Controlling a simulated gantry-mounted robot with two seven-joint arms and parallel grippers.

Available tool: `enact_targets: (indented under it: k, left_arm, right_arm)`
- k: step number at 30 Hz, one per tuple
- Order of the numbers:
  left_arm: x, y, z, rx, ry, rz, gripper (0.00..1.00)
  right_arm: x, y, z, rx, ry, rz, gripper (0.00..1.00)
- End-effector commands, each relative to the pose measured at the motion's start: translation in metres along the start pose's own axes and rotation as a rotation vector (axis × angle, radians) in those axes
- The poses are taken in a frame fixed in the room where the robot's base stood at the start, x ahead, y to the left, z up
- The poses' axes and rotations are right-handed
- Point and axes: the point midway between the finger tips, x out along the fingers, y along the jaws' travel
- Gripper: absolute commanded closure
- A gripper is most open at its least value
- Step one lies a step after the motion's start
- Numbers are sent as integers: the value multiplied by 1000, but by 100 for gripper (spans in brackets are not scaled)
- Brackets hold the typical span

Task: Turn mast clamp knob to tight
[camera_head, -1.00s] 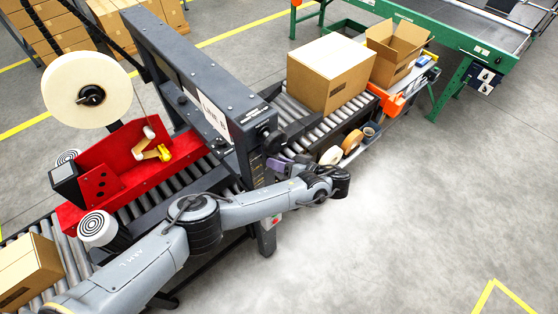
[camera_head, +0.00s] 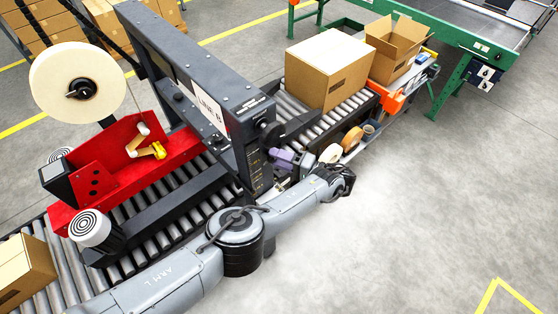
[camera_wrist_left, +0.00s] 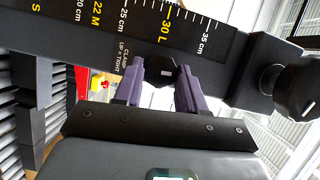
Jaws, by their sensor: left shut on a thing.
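The mast clamp knob (camera_wrist_left: 162,72) is small and dark with a short pale mark. It sits on the dark mast beside the printed words "CLAMP UP=TIGHT" and a centimetre scale (camera_wrist_left: 180,25). My left gripper (camera_wrist_left: 164,78) has its two purple fingers on either side of this knob and is shut on it. In the head view my left gripper (camera_head: 277,157) reaches the front of the mast (camera_head: 257,172) from the right. The clamp knob is hidden there. My right gripper is in neither view.
A larger black knob (camera_wrist_left: 297,90) is close to the right of my gripper in the wrist view. Rollers carry a closed carton (camera_head: 328,72). Tape rolls (camera_head: 352,140) lie on a shelf beside my wrist. The floor at right is clear.

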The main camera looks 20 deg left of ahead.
Motion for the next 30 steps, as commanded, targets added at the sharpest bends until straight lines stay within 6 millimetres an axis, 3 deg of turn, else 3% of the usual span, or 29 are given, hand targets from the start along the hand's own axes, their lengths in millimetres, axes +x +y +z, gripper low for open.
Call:
enact_targets:
  k: [23,24,28,30]
  left_arm:
    - [0,1,0,98,2,-40,90]
    - [0,1,0,98,2,-40,55]
    - [0,1,0,97,1,-40,36]
    - [0,1,0,97,1,-40,36]
  right_arm:
    - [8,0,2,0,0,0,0]
    - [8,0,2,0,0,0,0]
    - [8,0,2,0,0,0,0]
    - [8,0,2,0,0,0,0]
